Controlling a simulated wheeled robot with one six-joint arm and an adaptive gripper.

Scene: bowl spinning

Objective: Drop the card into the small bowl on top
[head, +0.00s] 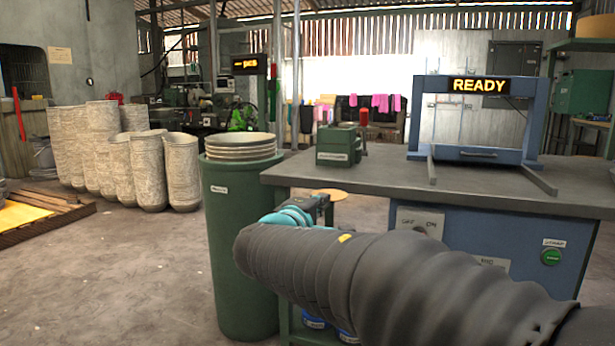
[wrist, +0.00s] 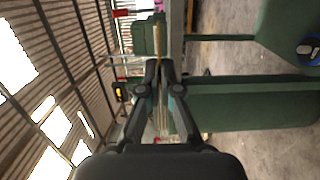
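A thin tan card (head: 328,194) with a rounded outline is at my gripper (head: 323,203), in front of the workbench. In the wrist view the card (wrist: 160,38) shows nearly edge-on, reaching out from between the fingertips (wrist: 163,68), which are close together on it. A stack of pale bowls (head: 240,147) sits on the green drum (head: 238,230), to the left of my gripper. The inside of the top bowl barely shows, and I cannot make out a separate small bowl. The stack (wrist: 166,118) also shows in the wrist view, partly behind the fingers.
The workbench (head: 400,172) bears a green box (head: 338,146) and a blue frame (head: 418,120) reading READY. A dark sign (head: 250,65) stands behind the bowls. Tall pale textured columns (head: 140,160) stand at left.

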